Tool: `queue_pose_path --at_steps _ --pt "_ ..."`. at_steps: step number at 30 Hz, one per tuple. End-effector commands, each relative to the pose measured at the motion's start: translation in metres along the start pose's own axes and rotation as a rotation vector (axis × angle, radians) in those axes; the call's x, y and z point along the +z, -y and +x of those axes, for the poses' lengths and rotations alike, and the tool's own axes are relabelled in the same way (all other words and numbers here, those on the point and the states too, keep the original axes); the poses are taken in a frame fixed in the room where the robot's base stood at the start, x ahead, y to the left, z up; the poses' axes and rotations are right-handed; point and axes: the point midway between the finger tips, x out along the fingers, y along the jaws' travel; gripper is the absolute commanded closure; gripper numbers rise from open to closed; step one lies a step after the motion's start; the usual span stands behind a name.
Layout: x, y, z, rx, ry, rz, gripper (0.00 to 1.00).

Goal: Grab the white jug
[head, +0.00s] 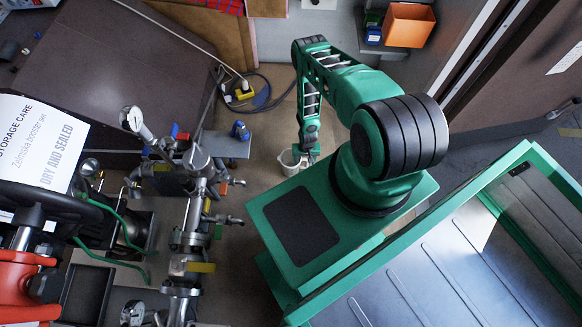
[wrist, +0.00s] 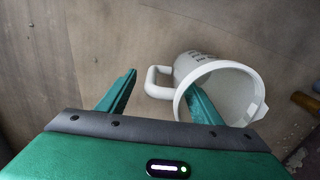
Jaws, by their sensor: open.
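The white jug (head: 289,162) stands on the floor in the head view, just left of my gripper (head: 309,150). In the wrist view the jug (wrist: 222,68) shows its open mouth, a spout on the right and its loop handle on the left. My gripper (wrist: 161,80) is open. Its left finger is left of the handle, apart from it. Its right finger overlaps the jug's mouth, seemingly inside the rim. The handle and the near wall show between the fingers. I cannot tell how deep the right finger reaches.
Metal pipework with valves (head: 197,185) stands left of the jug. A blue-handled valve on a grey block (head: 228,146) is close by. My green base is at the right. Bare floor surrounds the jug.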

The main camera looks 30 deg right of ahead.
Motion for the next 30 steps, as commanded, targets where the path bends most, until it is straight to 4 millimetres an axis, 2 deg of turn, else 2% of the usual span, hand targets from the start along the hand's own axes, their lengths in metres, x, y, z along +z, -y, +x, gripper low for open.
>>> queue_pose_path --at_steps 9,20,26,27,30 --pt "0.0 0.002 0.038 0.0 0.001 0.0 0.41" --pt "-0.001 0.003 0.045 0.0 0.0 0.0 0.41" --pt "-0.001 0.003 0.045 0.0 0.0 0.0 0.86" --pt "-0.001 0.003 0.045 0.0 0.0 0.0 0.9" --pt "-0.001 0.003 0.045 0.0 0.0 0.0 0.9"
